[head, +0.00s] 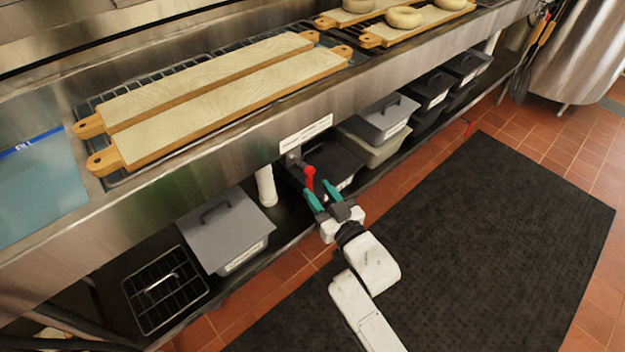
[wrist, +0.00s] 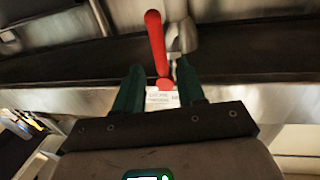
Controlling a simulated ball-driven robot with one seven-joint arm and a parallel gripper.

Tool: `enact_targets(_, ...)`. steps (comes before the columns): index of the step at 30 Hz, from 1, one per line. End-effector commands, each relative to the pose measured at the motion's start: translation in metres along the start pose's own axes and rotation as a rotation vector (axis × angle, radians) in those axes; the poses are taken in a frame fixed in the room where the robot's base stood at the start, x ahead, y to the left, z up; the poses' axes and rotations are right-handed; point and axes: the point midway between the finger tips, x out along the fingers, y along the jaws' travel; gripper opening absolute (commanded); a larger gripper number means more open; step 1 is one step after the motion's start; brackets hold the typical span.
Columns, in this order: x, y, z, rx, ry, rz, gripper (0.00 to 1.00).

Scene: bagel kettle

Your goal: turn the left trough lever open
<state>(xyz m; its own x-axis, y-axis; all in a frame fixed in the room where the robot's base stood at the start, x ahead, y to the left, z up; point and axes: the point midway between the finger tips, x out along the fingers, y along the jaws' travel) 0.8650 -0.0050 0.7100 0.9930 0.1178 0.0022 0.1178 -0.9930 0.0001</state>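The red trough lever (head: 309,178) hangs below the front edge of the steel counter, beside a small metal valve fitting (head: 293,158). In the wrist view the red lever (wrist: 156,45) stands just past my fingertips, with a metal fitting (wrist: 182,38) to its right. My gripper (head: 321,196) has green fingers and is just below and right of the lever in the head view. In the wrist view the gripper (wrist: 162,80) has its fingers apart, with the lever's near end in line with the gap. I cannot tell whether they touch it.
A white label (head: 306,134) is on the counter's front edge above the lever. Wooden boards (head: 210,90) lie on the counter. Lidded bins (head: 226,230) and a wire rack (head: 165,290) sit on the shelf below. A black mat (head: 450,240) covers the floor to the right.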

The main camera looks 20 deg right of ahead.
Motion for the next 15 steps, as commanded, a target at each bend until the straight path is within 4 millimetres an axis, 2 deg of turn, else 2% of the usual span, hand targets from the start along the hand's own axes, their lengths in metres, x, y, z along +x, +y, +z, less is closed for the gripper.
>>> enact_targets(3, 0.022, -0.001, -0.002, 0.0, -0.001, -0.001, 0.39)
enact_targets(6, 0.034, 0.0, -0.001, 0.001, -0.002, 0.001, 0.39)
enact_targets(15, 0.049, 0.0, 0.0, 0.001, -0.002, 0.001, 0.39)
